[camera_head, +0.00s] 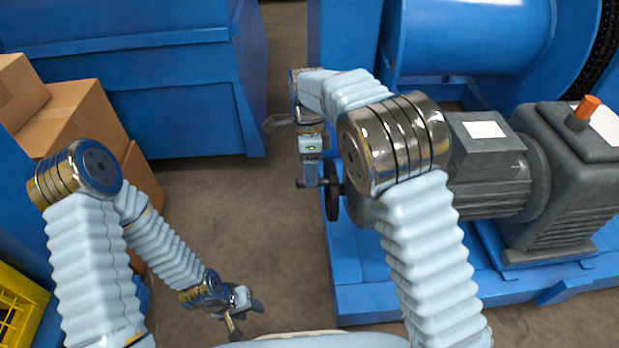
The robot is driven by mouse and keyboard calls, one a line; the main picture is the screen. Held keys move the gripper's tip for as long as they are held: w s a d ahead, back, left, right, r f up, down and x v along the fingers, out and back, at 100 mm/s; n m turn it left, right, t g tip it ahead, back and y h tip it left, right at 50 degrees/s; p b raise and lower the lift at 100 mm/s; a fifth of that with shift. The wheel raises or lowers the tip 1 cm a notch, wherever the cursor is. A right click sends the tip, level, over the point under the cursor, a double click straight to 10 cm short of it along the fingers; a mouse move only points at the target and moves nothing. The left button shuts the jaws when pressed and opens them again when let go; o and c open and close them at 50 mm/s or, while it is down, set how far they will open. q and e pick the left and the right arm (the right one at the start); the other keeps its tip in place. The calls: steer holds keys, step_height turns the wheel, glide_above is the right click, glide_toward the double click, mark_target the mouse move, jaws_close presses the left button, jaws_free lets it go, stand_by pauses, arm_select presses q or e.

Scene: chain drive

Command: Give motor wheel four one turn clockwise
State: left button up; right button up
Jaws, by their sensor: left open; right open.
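A dark handwheel (332,192) stands upright, nearly edge-on, at the left end of a grey motor (487,185) on a blue base. No number shows on it. My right gripper (316,184) is open and points down, close to the left side and top of the wheel. I cannot tell whether its finger touches the wheel. My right arm hides part of the motor. My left gripper (246,318) is open and empty, low over the floor at the bottom of the view, well away from the wheel.
A grey gearbox (565,170) with an orange cap (584,108) sits right of the motor. Blue machinery (135,75) fills the back. Cardboard boxes (75,118) and a yellow crate (20,308) stand at the left. The floor (225,215) in the middle is clear.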

steer(key=shift+s+f, duration=0.2)
steer(key=shift+f, duration=0.85)
steer(key=shift+c, duration=0.2)
jaws_close()
